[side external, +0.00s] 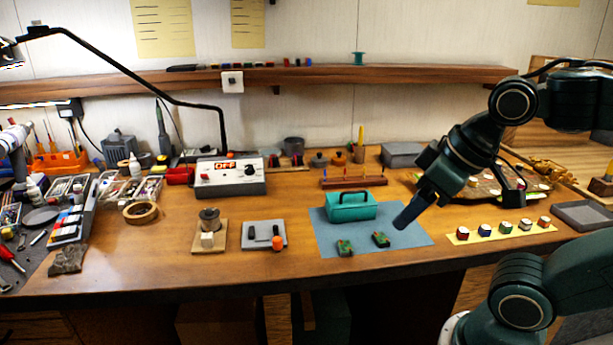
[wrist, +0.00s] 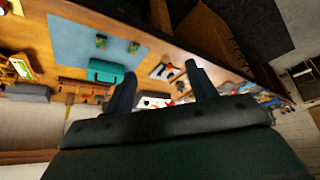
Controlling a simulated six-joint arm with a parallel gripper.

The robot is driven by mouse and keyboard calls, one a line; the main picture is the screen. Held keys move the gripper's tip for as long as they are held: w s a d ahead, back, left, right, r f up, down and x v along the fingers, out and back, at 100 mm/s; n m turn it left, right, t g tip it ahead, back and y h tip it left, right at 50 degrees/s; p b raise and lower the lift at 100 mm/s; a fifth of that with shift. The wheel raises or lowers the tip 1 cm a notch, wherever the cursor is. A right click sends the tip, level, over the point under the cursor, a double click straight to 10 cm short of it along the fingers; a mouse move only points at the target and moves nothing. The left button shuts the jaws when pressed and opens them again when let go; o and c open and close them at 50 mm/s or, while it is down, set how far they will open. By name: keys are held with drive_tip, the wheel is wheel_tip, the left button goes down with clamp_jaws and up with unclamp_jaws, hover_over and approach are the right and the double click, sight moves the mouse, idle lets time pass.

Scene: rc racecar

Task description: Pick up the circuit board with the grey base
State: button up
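Two small green circuit boards lie side by side near the front edge of a blue mat (side external: 406,239): a left board (side external: 345,248) and a right board (side external: 381,239). The wrist view, turned roughly upside down, also shows the left board (wrist: 134,47) and the right board (wrist: 101,41). They are too small to tell which base is grey. My gripper (side external: 458,213) is above the bench, up and to the right of both boards and apart from them. In the wrist view its fingers (wrist: 161,69) are spread with nothing held between them.
A teal box with a handle (side external: 350,206) stands on the mat just behind the boards. A yellow strip with several coloured blocks (side external: 504,229) lies to the right. A grey plate with an orange knob (side external: 264,233) lies to the left. Bare wood shows in front of the mat.

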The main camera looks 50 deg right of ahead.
drive_tip(key=shift+w+f, duration=0.1)
idle(0.3)
drive_tip(key=m+h, duration=1.3)
drive_tip(key=m, duration=0.1)
approach(342, 257)
drive_tip(key=shift+g, duration=0.4)
drive_tip(key=shift+s+a+r, duration=0.2)
drive_tip(key=shift+a+r, duration=0.3)
drive_tip(key=shift+r, duration=0.25)
drive_tip(key=shift+s+a+r, duration=0.2)
drive_tip(key=shift+a+r, duration=0.3)
drive_tip(key=shift+r, duration=0.2)
drive_tip(key=shift+s+a+r, duration=0.25)
drive_tip(key=shift+a+r, duration=0.2)
drive_tip(key=shift+r, duration=0.3)
drive_tip(key=x, duration=0.8)
drive_tip(key=shift+w+d+f, duration=0.1)
drive_tip(key=shift+d+f, duration=0.15)
drive_tip(key=shift+f, duration=0.05)
